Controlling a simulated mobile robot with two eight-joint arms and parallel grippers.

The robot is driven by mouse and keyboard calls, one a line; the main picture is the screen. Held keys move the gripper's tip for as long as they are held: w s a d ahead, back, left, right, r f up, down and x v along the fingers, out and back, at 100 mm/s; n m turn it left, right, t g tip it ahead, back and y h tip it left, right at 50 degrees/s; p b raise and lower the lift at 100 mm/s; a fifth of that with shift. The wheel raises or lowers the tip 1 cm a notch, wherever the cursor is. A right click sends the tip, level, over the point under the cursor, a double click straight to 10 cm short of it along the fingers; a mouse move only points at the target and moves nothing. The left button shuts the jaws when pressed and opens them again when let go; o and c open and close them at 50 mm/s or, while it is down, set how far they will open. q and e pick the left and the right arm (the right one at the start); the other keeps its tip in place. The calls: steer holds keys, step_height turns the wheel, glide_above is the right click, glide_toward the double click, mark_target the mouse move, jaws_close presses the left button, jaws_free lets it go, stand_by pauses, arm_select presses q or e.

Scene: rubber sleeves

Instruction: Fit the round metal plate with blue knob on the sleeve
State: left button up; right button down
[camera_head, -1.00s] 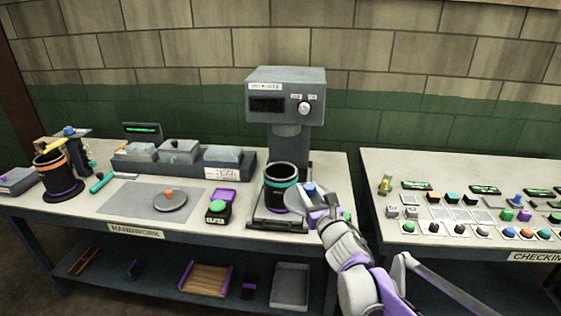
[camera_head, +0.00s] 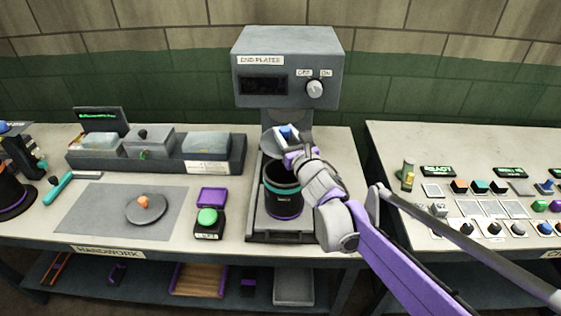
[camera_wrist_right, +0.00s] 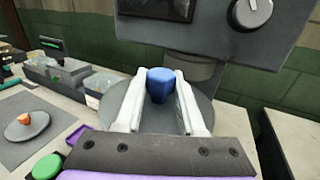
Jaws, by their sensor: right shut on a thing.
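The round metal plate (camera_head: 269,141) with the blue knob (camera_head: 286,131) is in my right gripper (camera_head: 290,142), which is shut on the knob. In the right wrist view the blue knob (camera_wrist_right: 160,84) sits between the two pale fingers, with the grey plate (camera_wrist_right: 203,104) beneath. The black sleeve (camera_head: 284,204), with teal and purple bands, stands upright on the base of the end plater (camera_head: 287,60). Its open top shows in the head view. The plate is held above and toward the back of this opening, apart from it. The sleeve is hidden in the wrist view. My left gripper is not in view.
The machine's head overhangs behind the plate. A green button (camera_head: 208,216) stands left of the sleeve. Another metal plate with an orange knob (camera_head: 146,208) lies on the grey mat (camera_head: 88,222). A second black sleeve (camera_head: 12,193) is at the far left edge.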

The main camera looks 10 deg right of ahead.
steer(key=f, duration=0.4)
steer(key=shift+s+f+b, duration=0.25)
steer(key=shift+b, duration=0.1)
steer(key=shift+w+f+b, duration=0.1)
steer(key=shift+f+b, duration=0.2)
steer(key=shift+f, duration=2)
steer(key=shift+f, duration=0.15)
steer(key=c, duration=0.5)
jaws_free()
